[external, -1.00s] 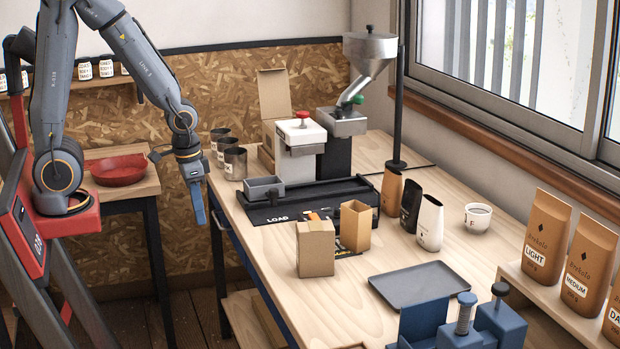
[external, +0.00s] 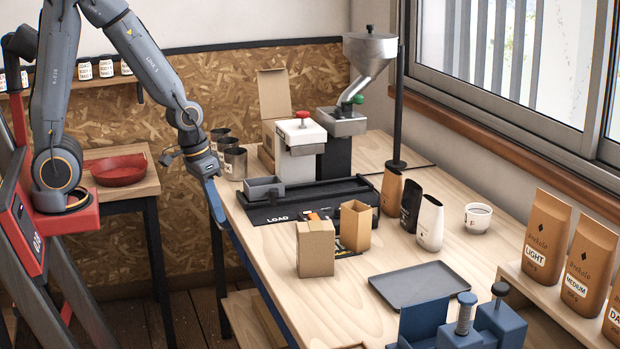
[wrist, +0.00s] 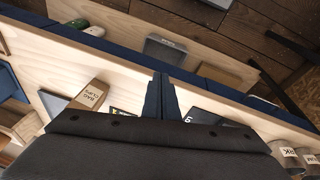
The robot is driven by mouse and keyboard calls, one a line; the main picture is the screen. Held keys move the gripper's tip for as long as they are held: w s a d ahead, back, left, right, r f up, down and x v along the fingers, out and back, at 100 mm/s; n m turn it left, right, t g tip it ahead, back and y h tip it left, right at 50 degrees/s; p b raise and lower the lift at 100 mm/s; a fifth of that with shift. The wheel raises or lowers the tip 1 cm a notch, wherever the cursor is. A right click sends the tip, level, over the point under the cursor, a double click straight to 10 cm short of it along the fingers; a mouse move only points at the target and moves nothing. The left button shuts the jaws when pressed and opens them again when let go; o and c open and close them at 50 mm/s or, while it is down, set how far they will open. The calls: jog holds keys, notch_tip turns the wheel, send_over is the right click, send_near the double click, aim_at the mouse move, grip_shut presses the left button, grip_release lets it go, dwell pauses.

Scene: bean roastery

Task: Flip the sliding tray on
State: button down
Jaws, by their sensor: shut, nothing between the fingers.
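The sliding tray (external: 263,189) is a small grey open box. It sits at the left end of a black track base (external: 335,195), above the word LOAD. My gripper (external: 217,208) is shut and empty. Its blue fingers point down at the table's left edge, left of the tray and apart from it. In the wrist view the shut fingers (wrist: 161,95) show in the middle. A dark piece right of them there is probably part of the track base; the tray itself cannot be made out.
A white machine with a red knob (external: 301,130) and a hopper (external: 368,55) stand behind the track. Metal cups (external: 235,163) stand behind the tray. Cardboard boxes (external: 316,248) stand in front of the track. A flat dark tray (external: 419,285) lies nearer the front.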

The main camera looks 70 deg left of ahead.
jog(key=w+a+r+n+t+y+p, duration=0.15)
jog(key=w+r+n+t, duration=0.25)
jog(key=w+n, duration=0.4)
jog(key=a+r+n+g+y+p, duration=0.1)
jog(key=a+n+y, duration=0.3)
jog(key=a+n, duration=0.4)
jog(key=shift+a+g+y+p, duration=0.35)
jog(key=shift+a+g+p, duration=0.15)
jog(key=shift+a, duration=0.25)
jog(key=b+x, duration=0.3)
jog(key=x, duration=0.7)
jog(key=shift+w+a+r+p, duration=0.15)
jog(key=shift+w+p, duration=0.45)
jog(key=shift+w, duration=0.55)
jog(key=shift+w+a, duration=0.15)
jog(key=shift+w, duration=0.75)
